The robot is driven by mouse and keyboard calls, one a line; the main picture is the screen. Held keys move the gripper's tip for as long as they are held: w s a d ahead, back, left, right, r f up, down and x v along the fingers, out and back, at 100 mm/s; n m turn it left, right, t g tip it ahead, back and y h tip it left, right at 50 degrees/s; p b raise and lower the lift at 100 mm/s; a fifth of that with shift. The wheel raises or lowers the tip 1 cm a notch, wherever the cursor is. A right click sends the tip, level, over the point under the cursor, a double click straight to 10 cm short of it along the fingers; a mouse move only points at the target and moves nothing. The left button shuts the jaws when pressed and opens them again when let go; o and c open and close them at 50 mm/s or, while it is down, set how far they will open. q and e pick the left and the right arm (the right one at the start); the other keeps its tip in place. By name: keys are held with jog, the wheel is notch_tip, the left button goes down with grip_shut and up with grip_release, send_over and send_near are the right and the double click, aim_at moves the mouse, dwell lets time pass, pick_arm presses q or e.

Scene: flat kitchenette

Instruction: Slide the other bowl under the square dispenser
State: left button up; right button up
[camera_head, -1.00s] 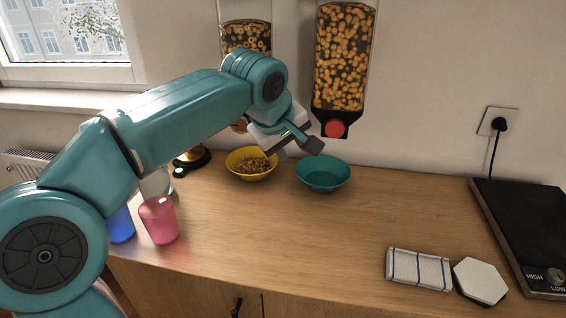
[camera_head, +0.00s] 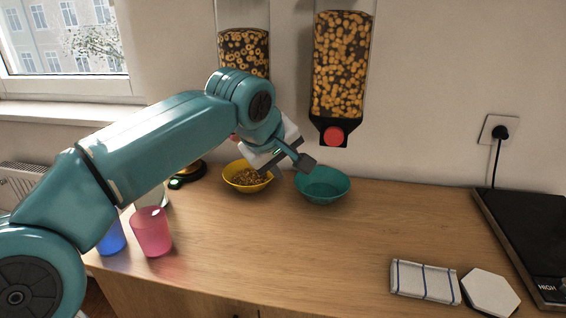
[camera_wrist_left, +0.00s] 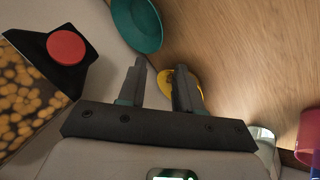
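The teal bowl (camera_head: 325,188) looks empty and stands on the counter, roughly below and in front of the square dispenser (camera_head: 340,75) with its red knob (camera_head: 335,136). The yellow bowl (camera_head: 247,180) holds cereal and stands to its left, below the other dispenser (camera_head: 243,50). My left gripper (camera_head: 305,163) is beside the teal bowl's left rim, above the gap between the bowls. In the left wrist view its fingers (camera_wrist_left: 160,85) are apart with nothing held. The yellow bowl (camera_wrist_left: 190,82) lies partly behind one finger, and the teal bowl (camera_wrist_left: 137,22) is beyond them. My right gripper is out of view.
A pink cup (camera_head: 152,232) and a blue cup (camera_head: 112,238) stand at the left under my arm. A folded striped cloth (camera_head: 424,281), a white hexagonal piece (camera_head: 490,293) and a black hotplate (camera_head: 530,235) are at the right. The middle of the counter is clear.

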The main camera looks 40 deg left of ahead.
pick_arm(q)
jog(key=b+x, duration=0.3)
jog(key=x, duration=1.2)
jog(key=shift+w+a+f, duration=0.1)
jog(key=shift+f, duration=0.3)
grip_shut()
